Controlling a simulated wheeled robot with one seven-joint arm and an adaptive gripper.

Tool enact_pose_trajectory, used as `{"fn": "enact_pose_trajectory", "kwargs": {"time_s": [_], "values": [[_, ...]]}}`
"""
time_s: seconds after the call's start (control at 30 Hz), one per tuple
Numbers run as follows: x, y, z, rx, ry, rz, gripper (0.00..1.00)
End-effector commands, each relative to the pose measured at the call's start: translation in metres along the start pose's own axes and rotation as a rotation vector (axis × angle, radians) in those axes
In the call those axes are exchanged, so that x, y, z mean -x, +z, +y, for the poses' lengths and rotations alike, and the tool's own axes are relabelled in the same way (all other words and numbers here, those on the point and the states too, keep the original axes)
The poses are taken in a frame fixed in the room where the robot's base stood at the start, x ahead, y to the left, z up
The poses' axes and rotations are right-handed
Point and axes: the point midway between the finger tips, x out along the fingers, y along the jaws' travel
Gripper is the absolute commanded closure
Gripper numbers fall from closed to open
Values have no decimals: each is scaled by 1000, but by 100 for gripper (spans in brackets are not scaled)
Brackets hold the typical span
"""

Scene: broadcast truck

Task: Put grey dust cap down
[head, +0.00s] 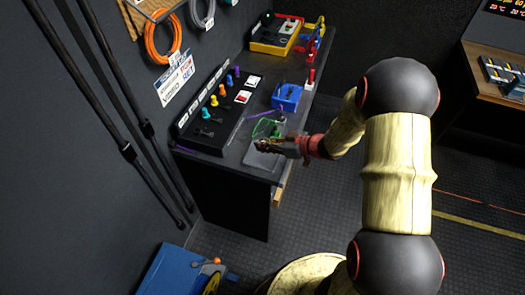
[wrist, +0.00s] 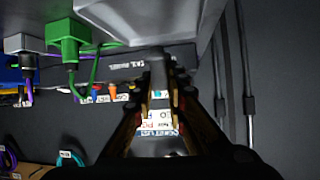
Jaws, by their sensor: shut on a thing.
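My gripper (head: 264,146) reaches over the near end of the dark bench. In the wrist view my gripper (wrist: 160,90) has its fingers closed around a small dark grey piece, which looks like the grey dust cap (wrist: 158,62). The cap is too small to make out in the head view. A flat grey pad (head: 260,162) lies at the bench's near edge, below my gripper. A large pale grey surface (wrist: 125,22) fills the top of the wrist view. I cannot tell whether the cap touches anything.
A green connector (wrist: 68,36) with a green cable is close beside my gripper. A blue box (head: 287,96) stands farther along the bench (head: 245,135). A panel with coloured plugs (head: 212,108) runs along the wall. A yellow case (head: 276,36) is at the far end.

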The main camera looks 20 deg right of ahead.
Motion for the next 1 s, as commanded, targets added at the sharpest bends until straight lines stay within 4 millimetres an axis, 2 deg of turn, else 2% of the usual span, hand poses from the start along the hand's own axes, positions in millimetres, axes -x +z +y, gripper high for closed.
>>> {"fn": "enact_pose_trajectory", "kwargs": {"time_s": [0.13,0.33,0.7,0.73,1.0], "values": [[-13,7,3,-1,-1,0,100],[-25,32,5,-2,1,0,100],[-26,33,5,0,0,0,100],[-26,34,5,0,0,0,86],[-26,33,5,0,1,0,70]]}}
